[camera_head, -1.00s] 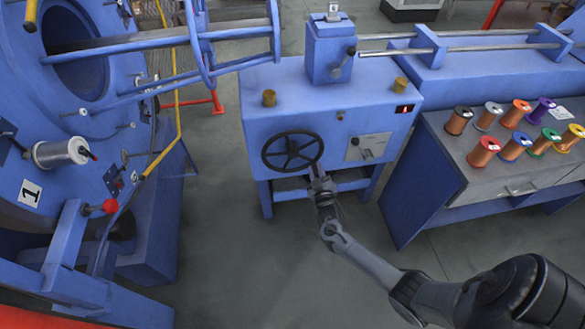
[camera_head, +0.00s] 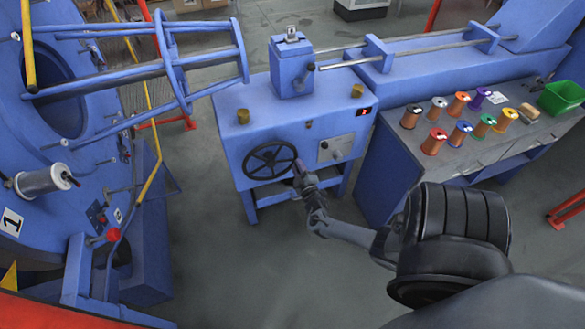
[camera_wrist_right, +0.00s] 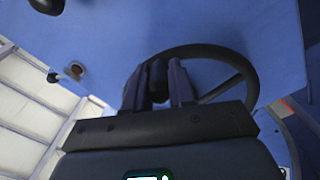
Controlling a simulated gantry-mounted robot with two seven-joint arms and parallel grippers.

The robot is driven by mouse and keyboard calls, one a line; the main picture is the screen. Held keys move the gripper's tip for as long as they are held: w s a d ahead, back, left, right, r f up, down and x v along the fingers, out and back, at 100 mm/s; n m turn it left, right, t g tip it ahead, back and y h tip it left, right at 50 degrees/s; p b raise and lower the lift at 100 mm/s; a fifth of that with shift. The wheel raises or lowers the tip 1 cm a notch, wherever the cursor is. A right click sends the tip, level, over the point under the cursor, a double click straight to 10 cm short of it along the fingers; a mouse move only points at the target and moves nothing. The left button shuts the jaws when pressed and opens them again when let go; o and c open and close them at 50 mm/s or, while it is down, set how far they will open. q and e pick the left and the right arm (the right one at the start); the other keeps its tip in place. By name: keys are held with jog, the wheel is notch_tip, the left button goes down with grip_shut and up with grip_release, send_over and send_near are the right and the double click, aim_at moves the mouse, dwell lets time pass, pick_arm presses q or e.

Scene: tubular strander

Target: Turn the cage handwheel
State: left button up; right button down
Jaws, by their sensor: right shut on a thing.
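The cage handwheel (camera_head: 258,170) is a black spoked wheel on the front of a blue machine cabinet (camera_head: 226,128). In the right wrist view its dark rim (camera_wrist_right: 236,61) curves behind and to the right of the fingers. My right gripper (camera_head: 299,168) is at the right side of the wheel. In the right wrist view my right gripper (camera_wrist_right: 158,88) has its two fingers closed around a dark part at the rim; whether that is the rim itself or a knob on it I cannot tell. My left gripper is out of view.
A lever panel (camera_head: 335,149) sits right of the wheel. A grey-topped bench (camera_head: 420,150) with several coloured spools and a green bin (camera_head: 560,98) stands at right. The blue strander cage (camera_head: 165,65) is at left. The floor below the wheel is clear.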

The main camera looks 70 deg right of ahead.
jog(key=shift+s+d, duration=0.1)
jog(key=c, duration=0.9)
grip_release()
jog(key=shift+c, duration=0.2)
jog(key=shift+s+a, duration=0.35)
jog(key=shift+a, duration=0.2)
jog(key=p+v, duration=0.3)
jog(key=v, duration=0.6)
jog(key=shift+s+a, duration=0.2)
jog(key=shift+a, duration=0.05)
